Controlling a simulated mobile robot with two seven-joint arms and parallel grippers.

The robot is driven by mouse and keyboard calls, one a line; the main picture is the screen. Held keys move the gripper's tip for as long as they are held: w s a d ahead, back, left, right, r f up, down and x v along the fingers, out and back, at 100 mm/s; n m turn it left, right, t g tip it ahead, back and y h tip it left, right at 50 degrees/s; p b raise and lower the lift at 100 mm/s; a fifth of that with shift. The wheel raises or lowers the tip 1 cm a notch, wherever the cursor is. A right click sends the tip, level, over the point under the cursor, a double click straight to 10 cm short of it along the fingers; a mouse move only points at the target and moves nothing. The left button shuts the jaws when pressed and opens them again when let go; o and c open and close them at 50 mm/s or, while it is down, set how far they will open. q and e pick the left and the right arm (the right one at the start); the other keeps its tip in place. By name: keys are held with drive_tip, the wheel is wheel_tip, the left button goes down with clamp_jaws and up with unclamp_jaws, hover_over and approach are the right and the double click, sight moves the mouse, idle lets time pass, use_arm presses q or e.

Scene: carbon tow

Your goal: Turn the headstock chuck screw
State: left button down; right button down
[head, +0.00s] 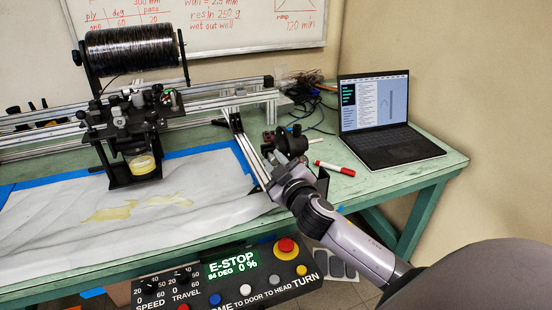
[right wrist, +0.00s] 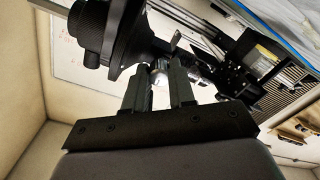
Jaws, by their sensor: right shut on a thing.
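The headstock chuck (head: 283,142) is a dark round part at the right end of the winder frame. It also fills the upper left of the right wrist view as a black stepped disc (right wrist: 103,38). My right gripper (head: 283,157) is at the chuck, its arm coming in from the lower right. In the right wrist view my right gripper (right wrist: 160,72) has its two dark fingers close together, tips at the chuck's side. It is shut on the headstock chuck screw, which is mostly hidden between the fingertips. My left gripper is out of view.
A control panel (head: 228,272) with a red knob and a lit E-STOP display is at the front. A laptop (head: 385,125) and a red marker (head: 334,168) lie right of the chuck. The black tow spool (head: 131,48) and resin bath (head: 141,165) are at left.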

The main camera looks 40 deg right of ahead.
drive_tip(key=shift+n+p, duration=0.7)
drive_tip(key=shift+n, duration=1)
drive_tip(key=c, duration=1.2)
unclamp_jaws()
drive_tip(key=shift+s+a, duration=0.15)
drive_tip(key=shift+s, duration=0.4)
drive_tip(key=b+v, duration=0.1)
drive_tip(key=v, duration=0.5)
